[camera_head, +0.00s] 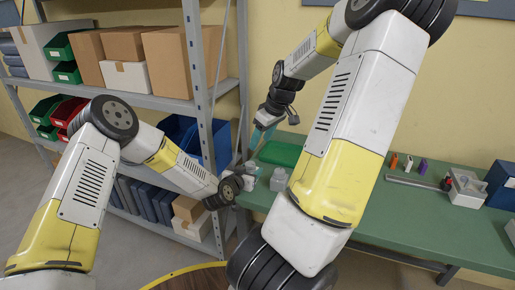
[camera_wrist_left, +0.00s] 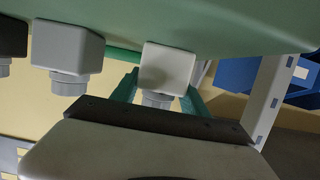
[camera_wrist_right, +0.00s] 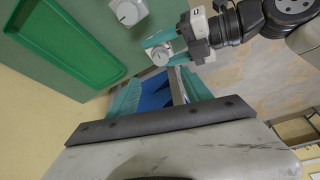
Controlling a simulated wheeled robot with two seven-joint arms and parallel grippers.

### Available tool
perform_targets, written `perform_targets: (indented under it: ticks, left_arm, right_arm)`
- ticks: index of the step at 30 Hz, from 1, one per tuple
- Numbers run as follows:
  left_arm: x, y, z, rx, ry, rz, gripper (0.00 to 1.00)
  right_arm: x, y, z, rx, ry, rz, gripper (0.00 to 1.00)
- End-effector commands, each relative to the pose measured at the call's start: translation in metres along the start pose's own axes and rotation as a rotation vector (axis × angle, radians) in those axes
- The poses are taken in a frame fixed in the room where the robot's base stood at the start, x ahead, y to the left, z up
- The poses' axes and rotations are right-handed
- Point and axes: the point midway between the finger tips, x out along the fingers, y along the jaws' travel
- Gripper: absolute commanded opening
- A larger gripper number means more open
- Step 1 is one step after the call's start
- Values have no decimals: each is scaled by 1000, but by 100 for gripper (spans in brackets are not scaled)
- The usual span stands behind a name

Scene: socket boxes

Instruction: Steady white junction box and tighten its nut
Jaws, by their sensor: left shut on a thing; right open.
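The white junction box (camera_wrist_left: 168,66) is at the green bench's edge, with its round nut (camera_wrist_left: 157,100) showing in the left wrist view. My left gripper (camera_head: 247,171) is shut on the white box, one teal finger on each side; the right wrist view also shows this left gripper (camera_wrist_right: 166,48) around the box (camera_wrist_right: 161,57). My right gripper (camera_head: 261,136) is open and empty, above the bench beyond the box. Its spread teal fingers (camera_wrist_right: 160,95) are apart from the box and nut in its wrist view.
A grey junction box (camera_head: 278,179) stands close beside the white one. A green tray (camera_head: 280,153) lies behind them on the bench (camera_head: 390,205). A grey metal shelf (camera_head: 200,75) with cartons and bins stands at the left. Small coloured items and another box lie farther right.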

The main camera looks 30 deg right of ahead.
Motion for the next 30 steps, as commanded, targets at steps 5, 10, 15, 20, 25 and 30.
perform_targets:
  ticks: [5, 10, 15, 20, 25, 30]
  left_arm:
    - [0, 0, 1, 0, -1, -1, 4]
    - [0, 0, 1, 0, -1, -1, 4]
    - [0, 0, 1, 0, -1, -1, 4]
    - [0, 0, 1, 0, -1, -1, 4]
    - [0, 0, 1, 0, -1, 0, 4]
    - [0, 0, 1, 0, -1, 0, 4]
  right_arm:
    - [0, 11, 1, -152, -6, -65, 57]
    - [0, 17, 2, -277, 2, -117, 57]
    - [9, 17, 3, -318, 6, -136, 57]
    - [36, 12, 4, -319, 6, -139, 57]
    - [71, 7, 4, -318, 5, -138, 57]
    - [99, 4, 5, -316, 5, -137, 57]
